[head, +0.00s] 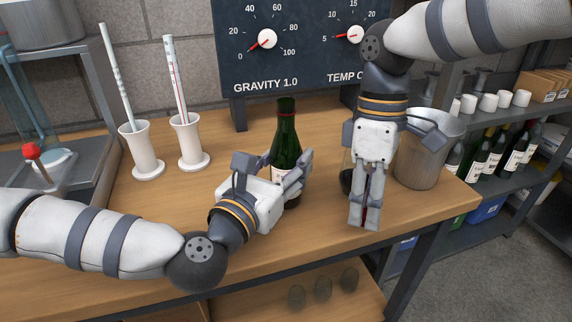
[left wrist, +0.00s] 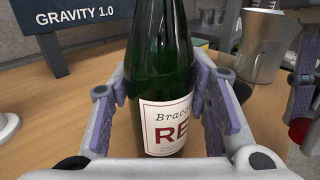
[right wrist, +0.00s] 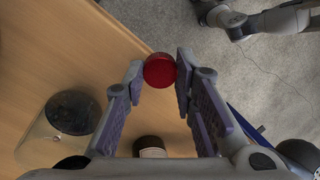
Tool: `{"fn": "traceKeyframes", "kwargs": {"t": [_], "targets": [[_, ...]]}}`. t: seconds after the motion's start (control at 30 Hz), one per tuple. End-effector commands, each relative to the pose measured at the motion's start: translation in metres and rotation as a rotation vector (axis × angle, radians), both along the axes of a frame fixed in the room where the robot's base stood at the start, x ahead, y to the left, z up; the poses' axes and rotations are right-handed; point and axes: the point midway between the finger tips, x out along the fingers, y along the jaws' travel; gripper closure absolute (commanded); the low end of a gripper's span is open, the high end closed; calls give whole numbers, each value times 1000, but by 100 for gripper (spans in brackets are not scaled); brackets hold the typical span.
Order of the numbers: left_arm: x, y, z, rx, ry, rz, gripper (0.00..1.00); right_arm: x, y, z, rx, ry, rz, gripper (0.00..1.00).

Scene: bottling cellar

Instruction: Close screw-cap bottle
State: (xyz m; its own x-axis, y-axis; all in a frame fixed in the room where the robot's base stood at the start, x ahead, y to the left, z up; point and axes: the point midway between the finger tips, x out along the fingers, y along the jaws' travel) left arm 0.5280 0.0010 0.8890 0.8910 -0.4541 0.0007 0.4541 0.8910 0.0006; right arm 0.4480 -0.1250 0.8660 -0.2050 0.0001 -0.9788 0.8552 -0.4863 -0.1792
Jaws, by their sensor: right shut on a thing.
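The green wine bottle (head: 286,143) stands upright on the wooden bench, with a white label (left wrist: 166,123) in the left wrist view. No red cap shows on its dark top. My left gripper (head: 290,178) is low at the bottle with a finger on each side; in the left wrist view its pads (left wrist: 168,92) flank the glass, not clearly pressed on it. My right gripper (head: 363,226) points down, to the right of the bottle and nearer the front edge. It is shut on a red screw cap (right wrist: 159,70), seen between its fingertips in the right wrist view.
A metal bucket (head: 428,160) stands right of my right gripper. A dark object (head: 346,181) is partly hidden behind that gripper. Two white stands (head: 143,155) with tall tubes are at left. The gauge board (head: 300,75) rises behind. Several bottles fill the right shelf.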

Motion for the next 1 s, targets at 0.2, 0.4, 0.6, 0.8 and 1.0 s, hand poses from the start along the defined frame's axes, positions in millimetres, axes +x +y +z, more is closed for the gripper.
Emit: {"fn": "traceKeyframes", "kwargs": {"t": [0.2,0.4,0.6,0.8,1.0], "targets": [[0,0,1,-1,-2,0,100,0,0,0,0,0,0,85],[0,0,3,0,-3,0,100,0,0,3,0,-4,0,85],[0,0,16,-1,-6,0,100,0,0,17,0,-21,0,85],[-1,0,40,-1,-11,0,100,-1,0,44,1,-56,0,85],[-16,-6,58,-1,-12,-2,100,-2,0,73,0,-96,0,85]]}}
